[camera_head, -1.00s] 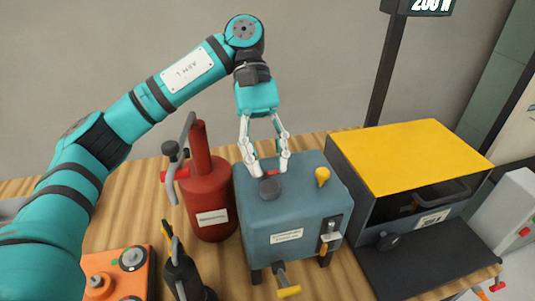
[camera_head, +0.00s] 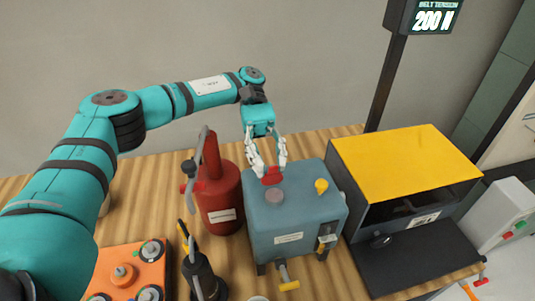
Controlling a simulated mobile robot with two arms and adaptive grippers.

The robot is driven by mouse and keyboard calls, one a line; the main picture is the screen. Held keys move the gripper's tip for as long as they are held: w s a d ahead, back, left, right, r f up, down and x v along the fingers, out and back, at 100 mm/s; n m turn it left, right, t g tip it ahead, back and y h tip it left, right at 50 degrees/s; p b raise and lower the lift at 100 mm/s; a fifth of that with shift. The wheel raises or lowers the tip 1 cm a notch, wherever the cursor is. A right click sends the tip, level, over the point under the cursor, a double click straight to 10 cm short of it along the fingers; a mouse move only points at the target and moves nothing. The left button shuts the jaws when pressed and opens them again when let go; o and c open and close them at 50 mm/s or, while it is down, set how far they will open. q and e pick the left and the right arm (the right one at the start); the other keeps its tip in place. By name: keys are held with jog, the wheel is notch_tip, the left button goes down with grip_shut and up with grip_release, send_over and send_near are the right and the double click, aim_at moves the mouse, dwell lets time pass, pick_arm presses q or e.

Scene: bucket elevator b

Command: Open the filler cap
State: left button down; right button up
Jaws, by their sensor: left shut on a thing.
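A blue-grey box (camera_head: 298,219) with a label stands on the wooden table. On its top is a round grey disc (camera_head: 275,196), which looks like the filler cap. A small red piece (camera_head: 271,178) shows just behind the disc, between my left fingertips. My left gripper (camera_head: 271,173) reaches down from above and is shut on the red piece, at the back of the box's top. Whether the red piece is joined to the disc cannot be told. My right gripper is not in view.
A yellow knob (camera_head: 321,186) is beside the disc. A red canister (camera_head: 219,204) stands close left, and a yellow-topped unit (camera_head: 404,162) stands right. An orange control box (camera_head: 129,270) and dark pump-like tool (camera_head: 201,276) are in front. A display post (camera_head: 391,80) rises behind.

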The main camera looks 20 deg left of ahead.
pick_arm(q)
jog(key=shift+d+f, duration=0.1)
jog(key=shift+f, duration=0.05)
jog(key=c, duration=1.2)
grip_release()
jog(key=shift+d, duration=0.1)
jog(key=shift+w+d, duration=0.1)
jog(key=shift+w, duration=0.05)
jog(key=shift+a, duration=0.2)
jog(key=shift+d, duration=0.1)
